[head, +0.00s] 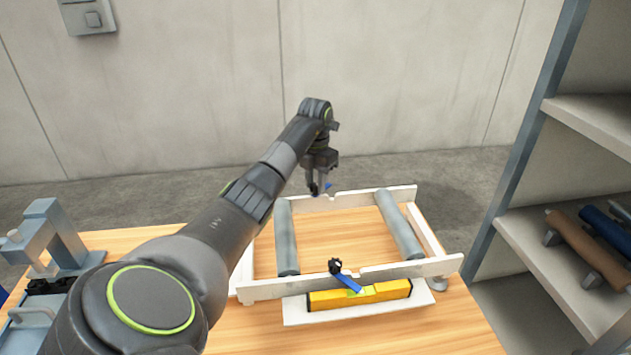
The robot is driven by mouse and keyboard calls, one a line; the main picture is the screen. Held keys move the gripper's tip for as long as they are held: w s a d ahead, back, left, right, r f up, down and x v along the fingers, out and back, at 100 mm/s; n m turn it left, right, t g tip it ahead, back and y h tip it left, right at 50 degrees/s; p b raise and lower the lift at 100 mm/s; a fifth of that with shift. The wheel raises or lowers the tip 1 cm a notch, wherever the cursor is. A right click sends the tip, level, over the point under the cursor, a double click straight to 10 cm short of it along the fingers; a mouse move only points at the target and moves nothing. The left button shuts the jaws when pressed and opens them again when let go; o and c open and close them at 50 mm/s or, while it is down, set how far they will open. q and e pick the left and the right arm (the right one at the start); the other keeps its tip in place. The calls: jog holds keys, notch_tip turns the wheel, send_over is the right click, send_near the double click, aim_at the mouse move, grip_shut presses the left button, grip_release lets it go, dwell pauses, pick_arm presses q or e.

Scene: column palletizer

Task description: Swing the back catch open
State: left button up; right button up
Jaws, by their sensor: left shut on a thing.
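A white frame (262,290) stands on the wooden table, with two grey rollers (287,238) lying between its front and back rails. The back catch (329,186) is a small blue piece at the back rail, mostly hidden by the fingers. My left gripper (319,190) points down at the back rail and is shut on the back catch. The front catch (350,284) is a blue lever with a black knob on the front rail, tilted down to the right. My right gripper is not in view.
A yellow spirit level (375,293) lies in front of the front rail. A grey clamp-like tool (52,235) stands at the table's left. A shelf (545,250) with rolls stands at the right. My left arm covers the table's left middle.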

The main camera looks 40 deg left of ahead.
pick_arm(q)
jog(key=shift+r+n, duration=0.1)
jog(key=shift+n, duration=0.9)
jog(key=o, duration=1)
